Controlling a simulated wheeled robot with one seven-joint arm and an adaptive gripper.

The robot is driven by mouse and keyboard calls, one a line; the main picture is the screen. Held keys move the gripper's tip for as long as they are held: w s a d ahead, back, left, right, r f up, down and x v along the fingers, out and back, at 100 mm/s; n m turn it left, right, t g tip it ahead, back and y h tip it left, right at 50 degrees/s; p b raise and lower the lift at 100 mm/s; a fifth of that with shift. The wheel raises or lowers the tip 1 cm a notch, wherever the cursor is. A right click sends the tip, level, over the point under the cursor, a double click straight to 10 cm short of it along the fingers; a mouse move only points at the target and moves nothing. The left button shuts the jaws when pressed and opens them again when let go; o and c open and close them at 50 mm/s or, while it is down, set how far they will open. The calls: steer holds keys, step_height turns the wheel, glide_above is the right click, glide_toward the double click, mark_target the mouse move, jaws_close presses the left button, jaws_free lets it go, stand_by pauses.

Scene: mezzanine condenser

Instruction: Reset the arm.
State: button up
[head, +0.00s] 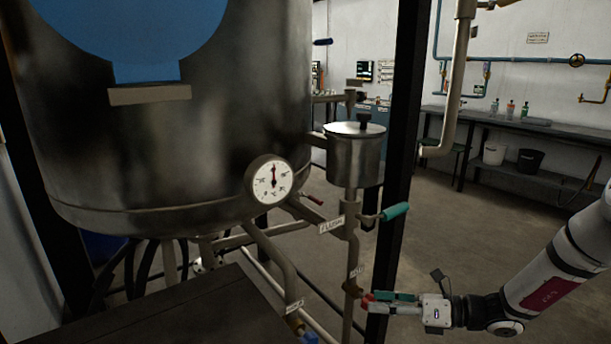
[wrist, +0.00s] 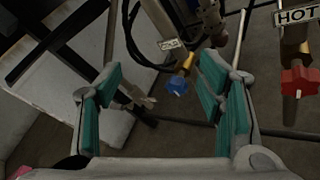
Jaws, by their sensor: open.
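My gripper (head: 378,302) is at the lower right of the head view, at the end of my white arm, pointing left. In the wrist view its two teal-padded fingers (wrist: 162,78) are spread apart with nothing held between them. A red valve knob (head: 366,301) on the pipe labelled HOT is close by the fingertips in the head view; contact cannot be told. In the wrist view the red knob (wrist: 299,80) is outside the right finger. A blue valve knob (wrist: 177,85) shows beyond the gap between the fingers.
A large steel tank (head: 170,130) with a dial gauge (head: 270,179) fills the left. A small lidded pot (head: 355,155) and a teal-handled valve (head: 394,212) are above my gripper. A black post (head: 401,130) stands behind the pipes. Open floor (head: 450,225) lies right of it, before a bench (head: 540,127).

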steer(key=s+a+r+n+g+h, duration=0.3)
steer(key=s+r+n+g, duration=0.1)
steer(key=s+r+n, duration=0.4)
steer(key=s+a+r+n+g+h, duration=0.3)
steer(key=s+r+n+g, duration=0.15)
steer(key=s+n, duration=0.45)
steer(key=s+d+r+n+t+h, duration=0.1)
steer(key=s+d+r+n+h, duration=0.2)
steer(key=s, duration=0.4)
steer(key=s+d+r+n+t+h, duration=0.1)
steer(key=s+d+n+h, duration=0.15)
steer(key=s+n, duration=0.35)
steer(key=s+d+r+n+t+h, duration=0.2)
steer(key=s+n+h, duration=0.15)
steer(key=s, duration=0.35)
step_height(320, 180, up, 26)
steer(key=t+p, duration=0.3)
steer(key=p, duration=2)
steer(key=shift+s+d+f+m+p, duration=0.25)
steer(key=shift+d+m+p, duration=0.05)
steer(key=shift+m+p, duration=0.1)
